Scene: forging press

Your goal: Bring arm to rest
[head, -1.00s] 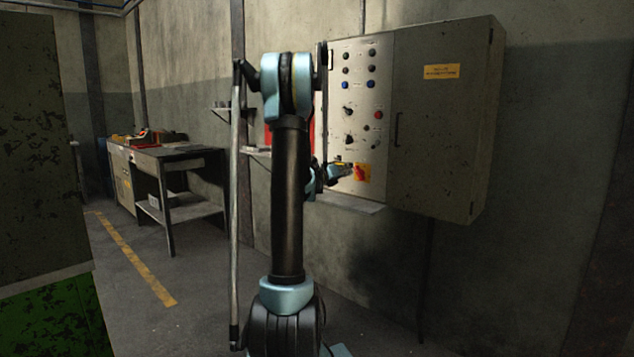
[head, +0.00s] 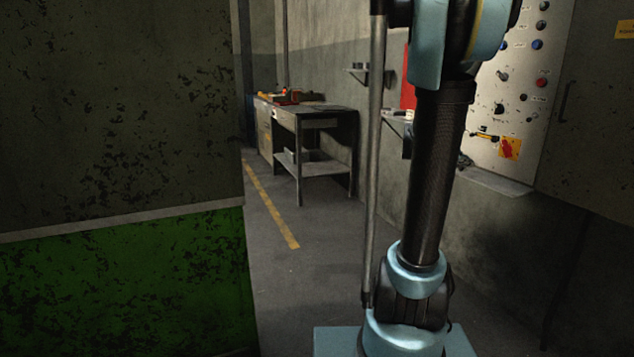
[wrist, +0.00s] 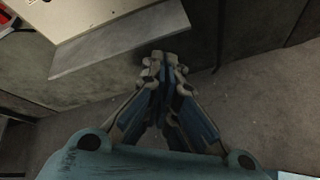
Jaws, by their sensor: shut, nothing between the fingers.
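My gripper (wrist: 158,62) shows in the wrist view with its fingertips together and nothing between them. It points at the floor and the foot of the wall, just beyond the ledge (wrist: 120,42) under the control panel. The control panel (head: 515,90), with several buttons, knobs and a red switch on a yellow plate (head: 509,147), is on the wall behind my arm. My gripper is apart from it.
A large worn green and grey metal body (head: 120,270) fills the left side. A workbench (head: 310,120) with items on top stands at the back. Grey floor with a yellow line (head: 270,205) is clear between them. A cabinet door (head: 590,130) is at the right.

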